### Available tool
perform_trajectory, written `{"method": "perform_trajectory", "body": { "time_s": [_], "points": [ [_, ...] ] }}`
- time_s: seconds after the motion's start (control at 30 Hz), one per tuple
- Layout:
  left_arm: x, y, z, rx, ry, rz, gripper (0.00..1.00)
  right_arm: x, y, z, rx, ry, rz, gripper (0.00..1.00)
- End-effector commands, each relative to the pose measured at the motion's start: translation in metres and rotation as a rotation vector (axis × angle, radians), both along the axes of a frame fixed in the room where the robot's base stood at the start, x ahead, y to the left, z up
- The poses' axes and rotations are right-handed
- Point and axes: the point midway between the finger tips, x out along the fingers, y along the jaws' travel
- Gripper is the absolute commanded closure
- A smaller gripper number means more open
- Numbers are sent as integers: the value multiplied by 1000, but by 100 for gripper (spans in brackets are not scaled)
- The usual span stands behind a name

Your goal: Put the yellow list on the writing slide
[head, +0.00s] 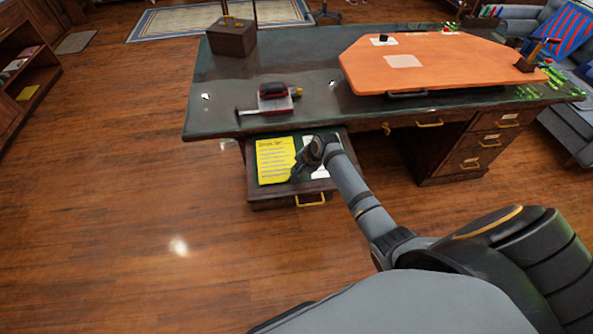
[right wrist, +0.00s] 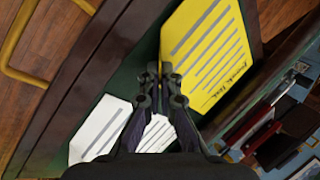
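The yellow list (head: 276,160) is a flat sheet with dark lines of writing, in the pulled-out, green-lined drawer or slide (head: 273,203) under the desk's front edge. I cannot tell which it is. My right gripper (head: 293,180) reaches down at the list's lower right corner. In the right wrist view, its fingertips (right wrist: 160,70) are close together at the corner of the list (right wrist: 210,50) and look shut on it, though the tips hide the contact. A large orange board (head: 440,65) lies on the desktop; I cannot tell whether it is the writing slide. My left gripper is not in view.
White papers (right wrist: 100,130) lie beside the list. The desktop (head: 310,60) holds a wooden box (head: 232,38), a red and black object (head: 274,97) near the front edge, and items on the orange board. The floor to the left is clear.

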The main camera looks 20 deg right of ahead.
Motion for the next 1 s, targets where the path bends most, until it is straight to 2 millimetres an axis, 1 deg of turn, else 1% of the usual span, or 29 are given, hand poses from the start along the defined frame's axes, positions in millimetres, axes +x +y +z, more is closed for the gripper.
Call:
{"method": "perform_trajectory", "body": {
  "time_s": [0.1, 0.4, 0.47, 0.5, 0.53, 0.77, 0.87, 0.97, 1.0],
  "points": [
    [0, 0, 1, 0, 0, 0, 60, 1, 0, -6, 0, -2, 0, 100],
    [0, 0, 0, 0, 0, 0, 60, 1, 0, -8, 1, -3, 0, 100],
    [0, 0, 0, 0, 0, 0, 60, 1, 0, -8, 0, -3, -1, 92],
    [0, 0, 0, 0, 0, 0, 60, 1, 0, -8, 0, -3, -1, 87],
    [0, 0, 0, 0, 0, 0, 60, 1, 0, -8, 0, -3, -1, 85],
    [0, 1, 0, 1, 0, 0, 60, 1, 0, -8, 0, -3, -1, 85],
    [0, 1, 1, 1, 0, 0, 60, 0, -1, -3, -1, -4, 0, 85],
    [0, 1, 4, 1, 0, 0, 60, -5, -5, 12, -1, -6, -1, 85],
    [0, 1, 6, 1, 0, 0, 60, -9, -7, 20, -2, -7, 0, 85]
  ]
}}
